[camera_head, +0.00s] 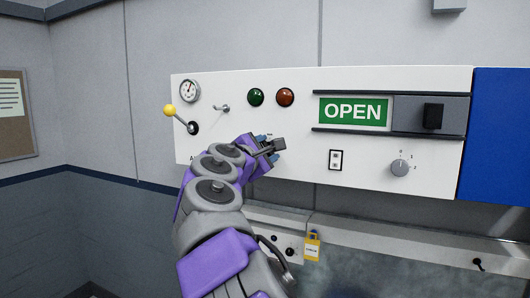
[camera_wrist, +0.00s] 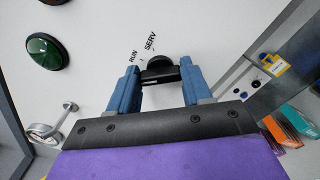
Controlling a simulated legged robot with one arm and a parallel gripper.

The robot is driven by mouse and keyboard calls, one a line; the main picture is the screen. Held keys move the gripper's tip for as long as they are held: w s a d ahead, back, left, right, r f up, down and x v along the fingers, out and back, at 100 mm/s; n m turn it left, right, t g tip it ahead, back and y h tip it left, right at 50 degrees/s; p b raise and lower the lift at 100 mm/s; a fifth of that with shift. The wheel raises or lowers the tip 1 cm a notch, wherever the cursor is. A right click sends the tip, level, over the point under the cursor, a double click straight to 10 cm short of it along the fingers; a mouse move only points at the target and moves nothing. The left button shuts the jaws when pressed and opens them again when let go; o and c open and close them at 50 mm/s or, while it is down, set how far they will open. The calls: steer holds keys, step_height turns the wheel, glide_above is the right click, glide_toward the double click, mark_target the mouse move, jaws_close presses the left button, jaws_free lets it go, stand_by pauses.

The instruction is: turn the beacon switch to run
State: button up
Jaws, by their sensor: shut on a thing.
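The beacon switch is a dark round knob (camera_wrist: 160,64) on the white panel (camera_head: 430,90), with the printed labels RUN (camera_wrist: 133,57) and SERV (camera_wrist: 151,41) beside it in the wrist view. My gripper (camera_wrist: 160,79) has its two blue fingers on either side of the knob's dark grip and is shut on it. Which label the knob points to is not clear. In the head view my gripper (camera_head: 268,143) is against the lower middle of the panel and hides the knob.
A green lamp (camera_head: 256,97) and a red lamp (camera_head: 285,97) sit above my gripper. A yellow-tipped lever (camera_head: 170,110) and small toggle (camera_head: 221,108) are left. Right are a rocker switch (camera_head: 336,159), grey dial (camera_head: 400,168) and OPEN sign (camera_head: 352,111).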

steer(key=shift+w+f+m+b, duration=0.15)
steer(key=shift+m+b, duration=0.35)
steer(key=shift+m, duration=0.65)
steer(key=shift+s+f+m+b, duration=0.15)
steer(key=shift+m+b, duration=0.3)
steer(key=shift+m, duration=0.75)
steer(key=shift+w+f+m+b, duration=0.1)
steer(key=shift+f+m+b, duration=0.3)
steer(key=shift+m, duration=0.75)
steer(key=shift+r, duration=0.2)
steer(key=o, duration=0.8)
steer(key=shift+c, duration=0.2)
steer(key=o, duration=0.3)
steer(key=shift+w+a+r, duration=0.1)
steer(key=shift+a, duration=0.05)
steer(key=b+v, duration=0.2)
steer(key=v, duration=1.5)
steer(key=shift+s, duration=0.2)
